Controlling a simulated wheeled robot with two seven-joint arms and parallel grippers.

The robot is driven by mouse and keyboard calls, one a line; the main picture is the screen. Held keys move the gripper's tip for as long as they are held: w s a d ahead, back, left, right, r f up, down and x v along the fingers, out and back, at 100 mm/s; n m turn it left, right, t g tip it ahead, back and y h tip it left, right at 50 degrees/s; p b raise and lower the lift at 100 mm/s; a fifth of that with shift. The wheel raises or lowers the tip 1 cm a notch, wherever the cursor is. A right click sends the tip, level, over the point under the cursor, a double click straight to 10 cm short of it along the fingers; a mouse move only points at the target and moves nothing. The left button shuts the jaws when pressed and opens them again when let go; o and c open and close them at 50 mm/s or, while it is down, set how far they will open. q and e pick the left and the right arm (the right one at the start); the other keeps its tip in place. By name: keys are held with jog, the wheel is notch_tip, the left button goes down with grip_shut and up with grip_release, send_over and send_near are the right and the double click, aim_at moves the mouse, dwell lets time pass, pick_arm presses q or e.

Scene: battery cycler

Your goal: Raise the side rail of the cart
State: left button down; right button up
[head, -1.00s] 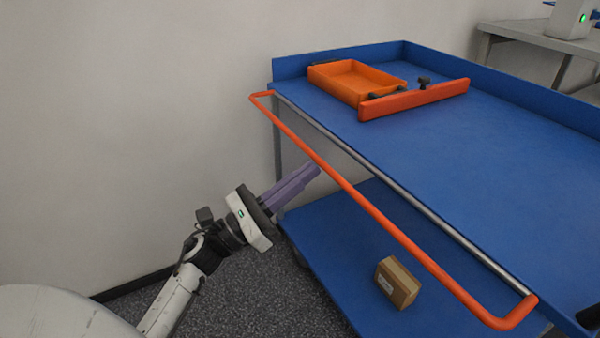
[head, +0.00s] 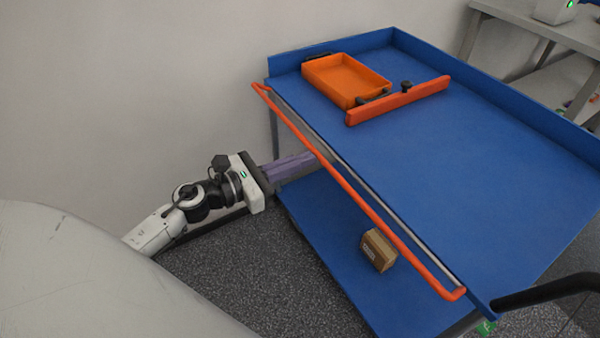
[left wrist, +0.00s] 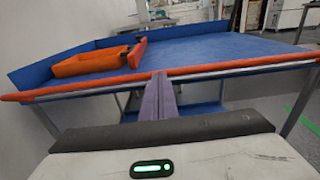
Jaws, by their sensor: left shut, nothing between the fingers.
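The cart (head: 480,155) has a blue top deck and a blue lower shelf. Its orange side rail (head: 378,222) runs along the near long edge, close beside the grey strip of the deck edge. In the left wrist view the rail (left wrist: 225,71) crosses the picture just above that strip. My left gripper (head: 316,160) has purple fingers, shut and empty, reaching in from the left to the rail's far half. Its fingertips (left wrist: 160,78) overlap the rail in the left wrist view; whether they touch it I cannot tell. My right gripper is not in view.
An orange tray (head: 345,78) and an orange bar with a black knob (head: 398,102) lie on the deck. A small cardboard box (head: 378,250) sits on the lower shelf. A black bar (head: 545,292) sticks out at the cart's near right end. A grey table (head: 545,35) stands behind.

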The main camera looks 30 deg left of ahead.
pick_arm(q)
jog(key=w+r+p, duration=0.1)
jog(key=w+d+r+p, duration=0.1)
jog(key=r, duration=0.1)
jog(key=w+r+p, duration=0.1)
jog(key=shift+d+r, duration=0.3)
jog(key=shift+r, duration=0.1)
jog(key=shift+w+d+r, duration=0.15)
jog(key=shift+w+d, duration=0.05)
jog(key=shift+w, duration=0.2)
jog(key=shift+w+d+r, duration=0.15)
jog(key=shift+w, duration=0.2)
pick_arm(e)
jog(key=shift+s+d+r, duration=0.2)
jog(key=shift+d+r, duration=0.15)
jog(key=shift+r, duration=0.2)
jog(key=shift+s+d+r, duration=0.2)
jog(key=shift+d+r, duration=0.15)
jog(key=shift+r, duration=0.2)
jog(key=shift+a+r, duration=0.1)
